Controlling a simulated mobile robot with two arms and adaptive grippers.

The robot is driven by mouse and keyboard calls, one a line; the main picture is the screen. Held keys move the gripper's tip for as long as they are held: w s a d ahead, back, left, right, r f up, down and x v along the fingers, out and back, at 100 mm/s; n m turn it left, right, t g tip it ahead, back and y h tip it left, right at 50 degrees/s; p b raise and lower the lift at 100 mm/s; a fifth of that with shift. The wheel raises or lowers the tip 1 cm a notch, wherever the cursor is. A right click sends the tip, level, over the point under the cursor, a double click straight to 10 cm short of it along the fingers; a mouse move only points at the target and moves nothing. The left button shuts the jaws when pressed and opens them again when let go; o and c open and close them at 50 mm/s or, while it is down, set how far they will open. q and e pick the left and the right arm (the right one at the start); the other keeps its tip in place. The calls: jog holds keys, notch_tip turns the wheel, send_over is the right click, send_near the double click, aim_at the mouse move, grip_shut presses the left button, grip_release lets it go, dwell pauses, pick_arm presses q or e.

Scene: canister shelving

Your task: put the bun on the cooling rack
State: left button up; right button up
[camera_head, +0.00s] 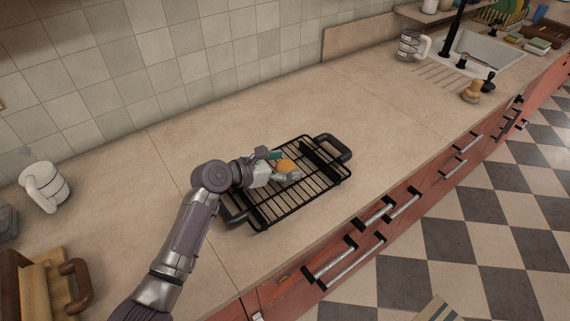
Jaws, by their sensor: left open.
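The cooling rack (310,196) is a black wire grid with a handle at each end, lying on the beige counter. A small golden-orange bun (286,166) shows over the far part of the rack, between the fingers of my left gripper (283,166). The gripper is open, with one finger on each side of the bun. I cannot tell whether the bun touches the wires. My left arm covers the rack's left part. My right gripper does not show.
A white mug (44,187) and a wooden tray or board with a handle (45,285) are at the left. A glass-like mug (411,45), a sink (478,50) and a wooden brush (472,92) are at the far right. The counter (370,115) between is clear.

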pick_arm(q)
jog(key=shift+r, duration=0.1)
jog(key=v, duration=1.2)
jog(key=shift+b, duration=0.4)
jog(key=shift+s, duration=0.1)
